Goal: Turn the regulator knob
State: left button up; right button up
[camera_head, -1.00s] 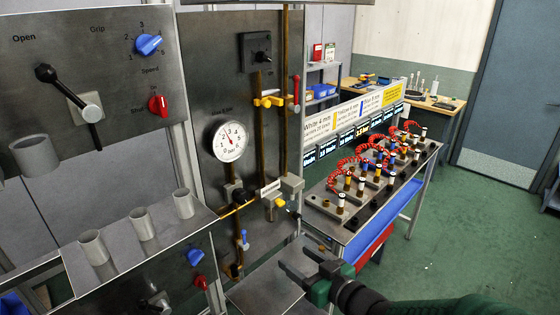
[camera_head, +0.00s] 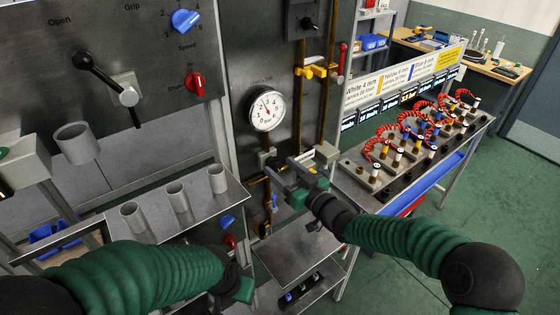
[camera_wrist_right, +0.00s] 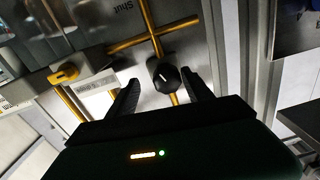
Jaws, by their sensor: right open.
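The regulator knob (camera_wrist_right: 166,77) is a round black knob with a white mark, on a yellow pipe in the right wrist view. My right gripper (camera_head: 284,170) is open at the panel's piping, below the round pressure gauge (camera_head: 267,110). In the right wrist view its two fingers (camera_wrist_right: 160,80) stand on either side of the knob, with gaps visible. I cannot tell how deep the knob sits between them. In the head view my gripper hides the knob. My left gripper (camera_head: 238,287) is low near the front edge; its fingers are hidden.
A yellow valve handle (camera_head: 312,71) and a red lever (camera_head: 342,58) are on pipes above my right gripper. A metal shelf (camera_head: 285,245) lies below it. A table with red coiled hoses (camera_head: 400,135) stands to the right. Grey cups (camera_head: 176,195) stand on the left ledge.

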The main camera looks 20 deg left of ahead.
jog(key=shift+s+a+r, duration=0.15)
jog(key=shift+a+r, duration=0.15)
jog(key=shift+a, duration=0.2)
jog(key=shift+s+a, duration=0.1)
jog(key=shift+a, duration=0.1)
jog(key=shift+a+f, duration=0.1)
jog(key=shift+f, duration=0.05)
jog(key=shift+c, duration=0.6)
jog(key=shift+w+f, duration=0.1)
jog(key=shift+w, duration=0.25)
jog(key=c, duration=0.5)
grip_shut()
jog(key=shift+m+b, duration=0.3)
jog(key=shift+m, duration=0.7)
jog(key=m, duration=0.3)
jog(key=shift+m, duration=0.3)
pick_arm(q)
jog(key=shift+s+a+f, duration=0.1)
jog(key=shift+s+a, duration=0.25)
